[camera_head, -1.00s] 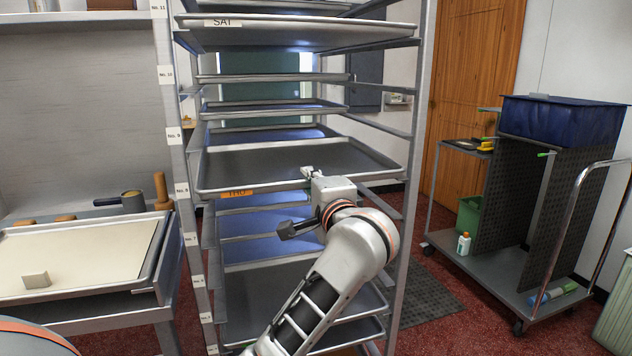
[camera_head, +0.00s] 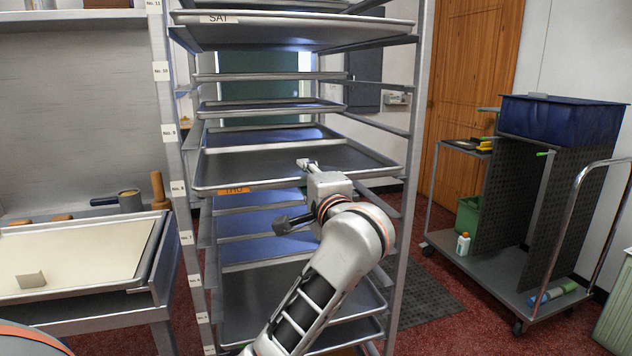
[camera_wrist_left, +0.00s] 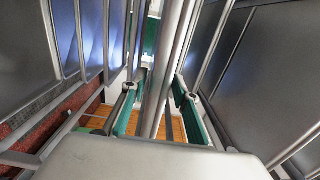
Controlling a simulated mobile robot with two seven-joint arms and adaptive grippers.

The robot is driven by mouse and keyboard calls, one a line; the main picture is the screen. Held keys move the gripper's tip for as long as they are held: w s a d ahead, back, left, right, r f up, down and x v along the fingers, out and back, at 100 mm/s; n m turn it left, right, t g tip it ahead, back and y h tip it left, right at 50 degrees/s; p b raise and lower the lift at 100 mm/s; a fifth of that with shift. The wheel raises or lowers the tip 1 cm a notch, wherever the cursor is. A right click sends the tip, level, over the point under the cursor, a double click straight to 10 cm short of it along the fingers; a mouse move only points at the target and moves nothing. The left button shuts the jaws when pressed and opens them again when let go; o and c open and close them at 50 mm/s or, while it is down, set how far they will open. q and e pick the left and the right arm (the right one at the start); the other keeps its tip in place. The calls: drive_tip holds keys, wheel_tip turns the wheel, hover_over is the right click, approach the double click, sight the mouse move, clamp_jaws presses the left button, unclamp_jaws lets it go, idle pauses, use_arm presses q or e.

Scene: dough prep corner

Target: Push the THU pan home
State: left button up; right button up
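The THU pan (camera_head: 270,162) is a wide grey sheet pan in the rack. It has a small orange label (camera_head: 235,190) at its front rim, and its front juts out toward me. My left gripper (camera_head: 307,164) is at the front rim, right of the label, with a fingertip showing over the pan's floor. In the left wrist view the gripper's two green-padded fingers (camera_wrist_left: 158,112) stand apart, with a metal edge running between them. I cannot tell whether either finger touches the pan. My right gripper is out of view.
The tall rack's left post (camera_head: 176,165) carries number tags. The SAT pan (camera_head: 290,32) sits higher, and other pans lie at several levels. A table with a pale board (camera_head: 75,258) stands at left. A cart with a blue bin (camera_head: 562,122) stands at right.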

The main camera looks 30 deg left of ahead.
use_arm(q)
drive_tip(key=shift+f, duration=0.15)
drive_tip(key=shift+d, duration=0.2)
drive_tip(key=v, duration=0.7)
drive_tip(key=shift+s+d, duration=0.25)
drive_tip(key=shift+s, duration=0.05)
idle(0.3)
idle(0.7)
